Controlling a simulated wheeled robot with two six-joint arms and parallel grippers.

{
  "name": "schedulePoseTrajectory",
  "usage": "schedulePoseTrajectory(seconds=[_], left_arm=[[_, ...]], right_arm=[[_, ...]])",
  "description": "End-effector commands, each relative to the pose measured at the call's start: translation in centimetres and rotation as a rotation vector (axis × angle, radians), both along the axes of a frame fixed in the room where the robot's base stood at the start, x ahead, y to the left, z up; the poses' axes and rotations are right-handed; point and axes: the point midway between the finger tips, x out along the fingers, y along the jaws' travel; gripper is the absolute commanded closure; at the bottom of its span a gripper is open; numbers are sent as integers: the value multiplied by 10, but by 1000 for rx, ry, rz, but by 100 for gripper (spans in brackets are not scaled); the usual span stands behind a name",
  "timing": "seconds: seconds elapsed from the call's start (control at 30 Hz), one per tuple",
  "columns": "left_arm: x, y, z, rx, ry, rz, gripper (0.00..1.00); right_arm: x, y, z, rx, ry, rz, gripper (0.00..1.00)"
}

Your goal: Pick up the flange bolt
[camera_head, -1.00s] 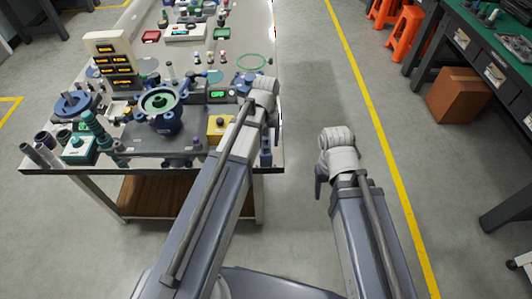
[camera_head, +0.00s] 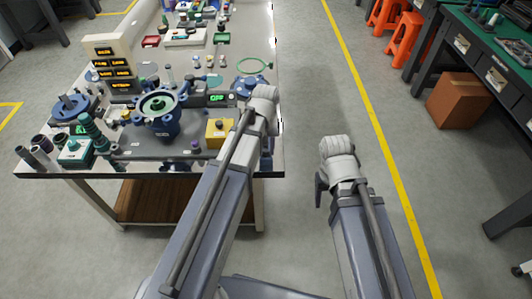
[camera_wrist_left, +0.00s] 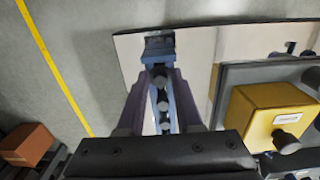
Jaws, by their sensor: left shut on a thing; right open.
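My left gripper (camera_wrist_left: 159,78) is at the right front edge of the table, pointing down. In the left wrist view its two fingers are closed in on a flange bolt (camera_wrist_left: 159,72), a small grey bolt with a round head. Several similar grey bolt heads sit in a row on a narrow blue rack (camera_wrist_left: 158,46) running between the fingers. Whether the bolt is clear of the rack cannot be told. In the head view the wrist and forearm hide the bolt and most of the gripper. My right gripper (camera_head: 320,190) is open and empty, over the floor right of the table.
A yellow box with a dark knob (camera_head: 219,133) stands just left of my left gripper; it also shows in the wrist view (camera_wrist_left: 268,108). A blue flanged fixture (camera_head: 158,112) and teal parts crowd the table's left side.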

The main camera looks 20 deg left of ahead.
Motion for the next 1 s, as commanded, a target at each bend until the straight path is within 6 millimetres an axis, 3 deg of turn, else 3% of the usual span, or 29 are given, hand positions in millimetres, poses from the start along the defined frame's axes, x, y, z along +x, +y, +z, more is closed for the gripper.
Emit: schedulePoseTrajectory(seconds=[0.1, 0.63, 1.0], left_arm=[[0, 0, 0, 0, 1, 0, 100], [-1, 0, 3, -1, 2, 0, 100], [0, 0, 43, 0, 0, 0, 100]], right_arm=[[0, 0, 0, 0, 0, 0, 40], [0, 0, 3, 0, 0, 0, 40], [0, 0, 43, 0, 0, 0, 40]])
